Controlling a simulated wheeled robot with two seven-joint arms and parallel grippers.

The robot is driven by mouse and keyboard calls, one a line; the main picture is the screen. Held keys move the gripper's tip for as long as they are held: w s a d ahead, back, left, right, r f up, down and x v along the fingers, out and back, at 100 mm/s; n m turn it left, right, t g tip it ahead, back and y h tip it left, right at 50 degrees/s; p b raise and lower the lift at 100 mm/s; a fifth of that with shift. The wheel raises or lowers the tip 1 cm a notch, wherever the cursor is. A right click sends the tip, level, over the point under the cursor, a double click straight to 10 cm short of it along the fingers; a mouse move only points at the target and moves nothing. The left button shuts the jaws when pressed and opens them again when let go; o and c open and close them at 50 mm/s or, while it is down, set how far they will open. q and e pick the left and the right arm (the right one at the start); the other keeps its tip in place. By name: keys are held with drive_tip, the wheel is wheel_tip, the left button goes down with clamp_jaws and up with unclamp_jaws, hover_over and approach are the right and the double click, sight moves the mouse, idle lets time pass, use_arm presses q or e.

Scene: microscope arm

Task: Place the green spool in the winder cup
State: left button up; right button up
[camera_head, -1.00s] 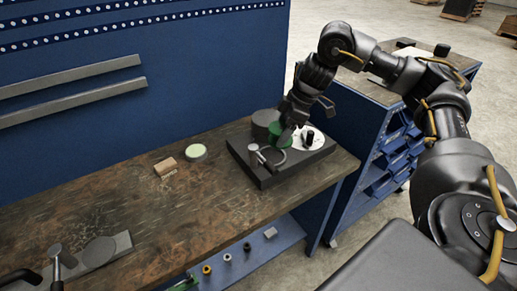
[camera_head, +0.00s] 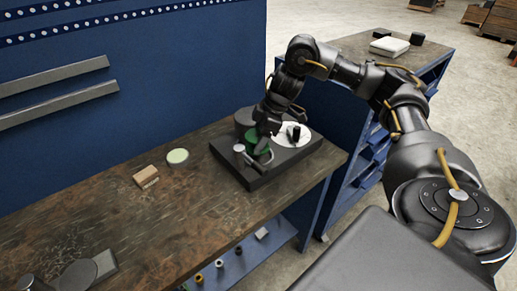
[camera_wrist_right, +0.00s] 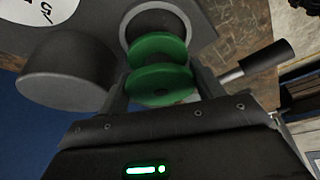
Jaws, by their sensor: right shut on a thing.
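I cannot tell whether the spool touches the cup. In the head view the cup is mostly hidden behind spool and gripper. My left gripper is out of view.
A dark grey cylinder (camera_wrist_right: 68,78) stands beside the cup, near a white dial (camera_head: 291,134) with a black knob. A black-handled lever (camera_wrist_right: 262,60) is on the other side. A wooden block (camera_head: 146,177) and pale green disc (camera_head: 177,156) lie left on the bench.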

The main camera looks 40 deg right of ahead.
wheel_tip(320, 180, down, 4)
drive_tip(key=shift+f+b, duration=0.1)
drive_tip(key=shift+b, duration=0.45)
drive_tip(key=o, duration=1)
drive_tip(key=shift+d+r, duration=0.1)
drive_tip(key=shift+r, duration=0.35)
drive_tip(key=p+v, duration=0.4)
drive_tip(key=v, duration=0.7)
drive_tip(key=shift+r, duration=0.2)
drive_tip(key=shift+s, duration=0.15)
